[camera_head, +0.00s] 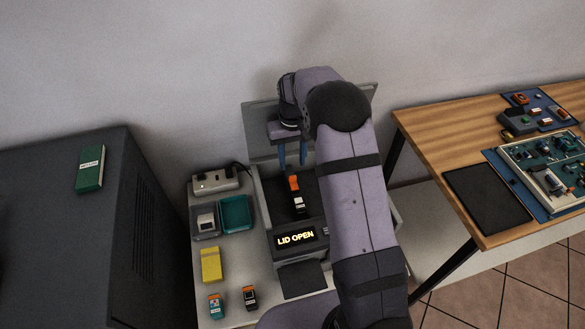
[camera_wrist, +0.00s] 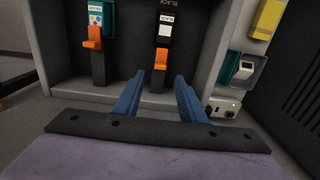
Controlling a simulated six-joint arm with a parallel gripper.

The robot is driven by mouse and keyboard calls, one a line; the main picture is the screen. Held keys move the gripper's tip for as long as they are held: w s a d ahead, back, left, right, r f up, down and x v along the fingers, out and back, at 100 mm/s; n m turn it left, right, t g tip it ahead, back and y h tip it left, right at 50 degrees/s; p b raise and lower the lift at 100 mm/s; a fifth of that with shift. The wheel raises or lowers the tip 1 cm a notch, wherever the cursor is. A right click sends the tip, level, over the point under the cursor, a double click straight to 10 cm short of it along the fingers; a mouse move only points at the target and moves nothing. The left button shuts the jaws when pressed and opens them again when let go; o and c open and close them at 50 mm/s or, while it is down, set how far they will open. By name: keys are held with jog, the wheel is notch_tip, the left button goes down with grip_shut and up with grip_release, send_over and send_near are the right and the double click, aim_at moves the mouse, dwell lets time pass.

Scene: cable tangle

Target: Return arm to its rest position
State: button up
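My gripper (camera_head: 292,163) is raised over the open machine (camera_head: 262,200) in the head view, its two blue fingers pointing down. In the wrist view, my gripper (camera_wrist: 159,76) has its fingers apart with nothing held between them. An orange, black and white cartridge (camera_head: 296,195) sits in the machine below the fingers. It also shows in the wrist view (camera_wrist: 164,30), beyond the fingertips. A second cartridge (camera_wrist: 95,45) with an orange end and teal label stands to its left there. My arm hides part of the machine in the head view.
The machine's display (camera_head: 296,238) reads LID OPEN and its lid (camera_head: 258,117) stands up. Left of it are a teal tray (camera_head: 236,213), a yellow box (camera_head: 211,264) and two small cartridges (camera_head: 249,297). A dark cabinet (camera_head: 60,230) stands left; a wooden table (camera_head: 440,140) with electronics stands right.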

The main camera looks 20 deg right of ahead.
jog(key=shift+r, duration=0.55)
jog(key=shift+s+r, duration=0.15)
jog(key=shift+s, duration=0.15)
jog(key=s+a+r, duration=0.1)
jog(key=s+r, duration=0.1)
jog(key=s, duration=1.2)
jog(key=s+a+r, duration=0.1)
jog(key=s+r, duration=0.1)
jog(key=s, duration=1.2)
dwell(0.3)
